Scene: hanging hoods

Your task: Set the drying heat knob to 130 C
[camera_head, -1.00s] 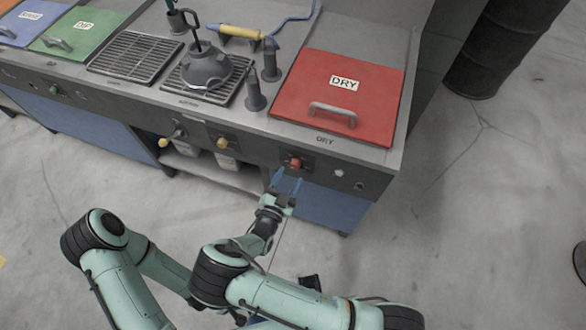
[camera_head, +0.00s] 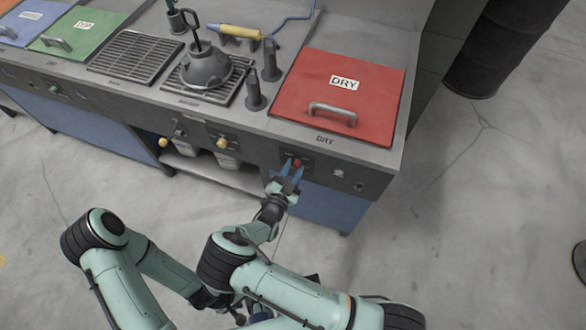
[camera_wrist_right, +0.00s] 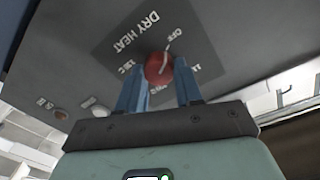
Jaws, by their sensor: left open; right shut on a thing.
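The red drying heat knob (camera_head: 297,163) is on the front panel below the red DRY lid (camera_head: 345,92). In the right wrist view the knob (camera_wrist_right: 158,68) sits on a dark DRY HEAT plate, and its white pointer line points toward the OFF mark. Other marks around it are partly hidden or too small to read surely. My right gripper (camera_head: 289,174) is at the panel, its blue fingers (camera_wrist_right: 160,88) shut on the knob, one on each side. My left gripper (camera_head: 258,316) is low in the head view, mostly hidden behind my right arm.
A white button (camera_head: 339,173) and a dark round fitting sit right of the knob. Yellow knobs (camera_head: 222,143) are further left on the panel. A grey pot (camera_head: 205,68) stands on a grate above.

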